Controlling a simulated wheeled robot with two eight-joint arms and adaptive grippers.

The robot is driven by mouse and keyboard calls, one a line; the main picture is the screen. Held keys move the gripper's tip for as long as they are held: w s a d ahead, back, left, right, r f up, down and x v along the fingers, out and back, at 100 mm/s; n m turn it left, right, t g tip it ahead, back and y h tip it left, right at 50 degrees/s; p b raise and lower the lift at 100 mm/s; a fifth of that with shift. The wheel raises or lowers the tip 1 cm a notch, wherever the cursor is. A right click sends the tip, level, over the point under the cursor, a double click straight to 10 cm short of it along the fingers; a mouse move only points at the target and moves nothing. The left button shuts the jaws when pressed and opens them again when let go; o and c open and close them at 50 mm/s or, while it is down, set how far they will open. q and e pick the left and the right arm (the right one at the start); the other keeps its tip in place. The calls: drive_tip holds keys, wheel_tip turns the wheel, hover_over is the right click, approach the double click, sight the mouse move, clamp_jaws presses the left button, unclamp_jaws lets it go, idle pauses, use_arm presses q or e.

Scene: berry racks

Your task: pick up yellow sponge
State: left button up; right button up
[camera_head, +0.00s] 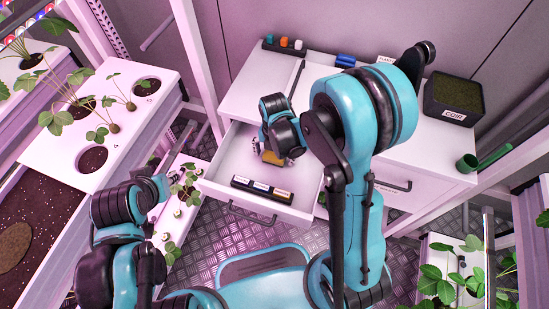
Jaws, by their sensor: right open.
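A yellow sponge (273,158) lies in the open white drawer (230,160), mostly covered by my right gripper. My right gripper (270,153) reaches down into the drawer right at the sponge, and its jaws are open. I cannot tell whether the fingers touch the sponge. My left gripper (163,188) is at the left, outside the drawer and close to a narrow white plant tray (190,215). Its fingers are too small and dark to judge.
A black holder with labels (262,190) lies along the drawer's front. On the cabinet top (250,90) stand a rack of coloured caps (284,45), blue items (345,61) and a coir box (453,100). A planter (130,110) stands left.

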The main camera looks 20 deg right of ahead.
drive_tip(key=shift+r, duration=0.1)
drive_tip(key=shift+c, duration=0.9)
drive_tip(key=c, duration=0.9)
wheel_tip(320, 180, up, 10)
drive_tip(key=p, duration=0.4)
